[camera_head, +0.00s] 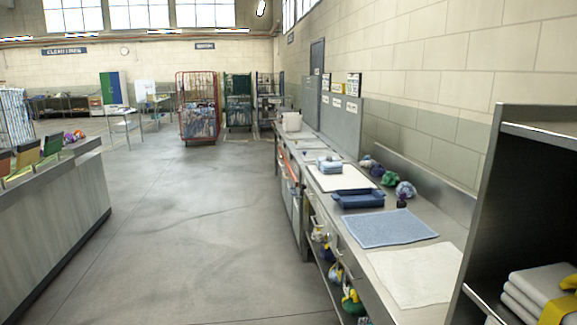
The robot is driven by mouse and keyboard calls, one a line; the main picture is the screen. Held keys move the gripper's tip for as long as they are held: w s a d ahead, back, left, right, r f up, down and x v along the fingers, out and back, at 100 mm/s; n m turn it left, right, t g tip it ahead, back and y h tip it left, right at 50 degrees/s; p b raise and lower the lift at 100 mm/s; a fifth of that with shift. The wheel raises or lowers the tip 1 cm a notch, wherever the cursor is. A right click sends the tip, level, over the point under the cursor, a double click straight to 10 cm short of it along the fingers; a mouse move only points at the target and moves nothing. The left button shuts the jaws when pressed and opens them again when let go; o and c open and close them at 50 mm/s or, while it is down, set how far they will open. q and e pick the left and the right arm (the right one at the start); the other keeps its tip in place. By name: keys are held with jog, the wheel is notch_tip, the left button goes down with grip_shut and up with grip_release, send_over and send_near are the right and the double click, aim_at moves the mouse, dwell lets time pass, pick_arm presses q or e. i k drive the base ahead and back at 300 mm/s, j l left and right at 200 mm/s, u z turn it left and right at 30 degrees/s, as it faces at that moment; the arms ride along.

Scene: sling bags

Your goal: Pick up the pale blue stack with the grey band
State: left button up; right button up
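Neither of my grippers is in view.
A dark blue folded item or tray (358,200), a blue mat (385,229) and a white cloth (417,275) lie nearer on the counter. Colourful bundles (405,189) sit against the wall. A dark shelf (535,133) at right holds a white stack with a yellow band (537,284). Floor (200,220) is clear.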

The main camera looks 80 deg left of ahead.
aim_at(329, 165)
jog(key=u, duration=2.45)
jog(key=i+j+u, duration=0.2)
jog(key=i, duration=0.2)
jog(key=i+j+u, duration=0.25)
jog(key=i, duration=0.2)
jog(key=i+u, duration=0.15)
jog(key=i, duration=1.5)
jog(key=i+z, duration=0.1)
jog(key=i, duration=0.7)
jog(key=i+j+z, duration=0.15)
jog(key=i, duration=0.65)
